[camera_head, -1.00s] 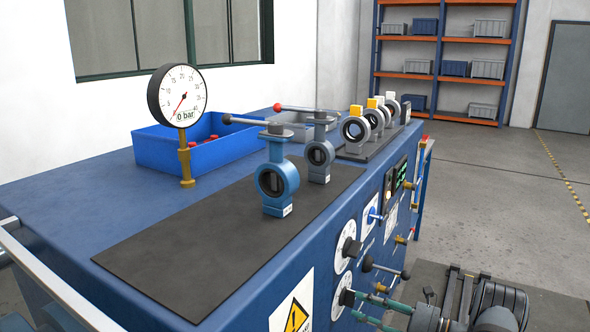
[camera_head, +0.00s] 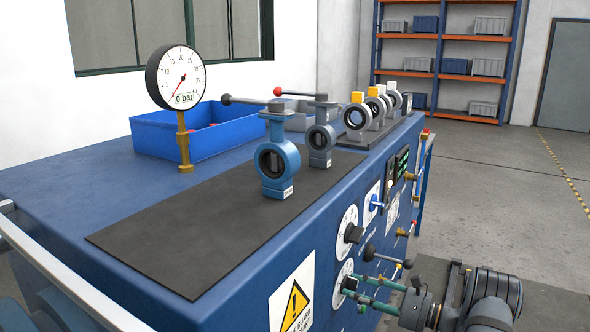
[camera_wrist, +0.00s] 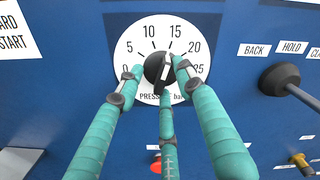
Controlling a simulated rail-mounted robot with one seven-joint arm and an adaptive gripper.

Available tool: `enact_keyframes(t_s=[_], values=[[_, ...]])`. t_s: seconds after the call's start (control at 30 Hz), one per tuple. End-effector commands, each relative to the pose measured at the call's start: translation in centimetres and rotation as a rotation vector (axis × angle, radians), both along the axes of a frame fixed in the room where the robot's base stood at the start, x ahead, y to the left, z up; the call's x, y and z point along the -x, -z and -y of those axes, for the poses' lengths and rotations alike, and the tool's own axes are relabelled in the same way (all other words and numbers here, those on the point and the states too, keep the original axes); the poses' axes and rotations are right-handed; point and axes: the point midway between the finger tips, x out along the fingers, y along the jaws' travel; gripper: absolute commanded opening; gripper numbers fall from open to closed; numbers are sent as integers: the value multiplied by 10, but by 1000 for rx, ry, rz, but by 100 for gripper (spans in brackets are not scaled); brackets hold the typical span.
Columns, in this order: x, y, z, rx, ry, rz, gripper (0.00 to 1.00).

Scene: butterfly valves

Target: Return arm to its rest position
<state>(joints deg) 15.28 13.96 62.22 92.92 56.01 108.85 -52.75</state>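My gripper (camera_head: 354,288) is low at the right in the head view, its teal fingers reaching to the lower dial (camera_head: 342,271) on the blue bench's front panel. In the wrist view my gripper (camera_wrist: 159,82) has three teal fingers spread around the black knob (camera_wrist: 158,67) of a white pressure dial (camera_wrist: 129,48) marked 0 to 25 bar. The left fingertip stands apart from the knob. The right and lower fingertips are close to it, and contact cannot be told. The fingers look open. The lower finger hides part of the dial's lettering.
A black lever knob (camera_wrist: 279,77) sticks out to the right of the dial. The bench (camera_head: 65,190) carries a pressure gauge (camera_head: 176,77), a blue bin (camera_head: 225,137) and several butterfly valves (camera_head: 277,165). Open floor (camera_head: 490,190) lies to the right.

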Motion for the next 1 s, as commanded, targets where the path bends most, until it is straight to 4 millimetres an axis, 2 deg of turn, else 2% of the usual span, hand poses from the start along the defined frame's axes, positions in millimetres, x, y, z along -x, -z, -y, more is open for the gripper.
enact_keyframes(t_s=[0.57, 0.77, 1.0], values=[[1, 1, 1, 31, -1, 49, 36], [5, 10, 17, 49, 15, 31, 36], [18, 26, 49, 89, 48, -13, 36]])
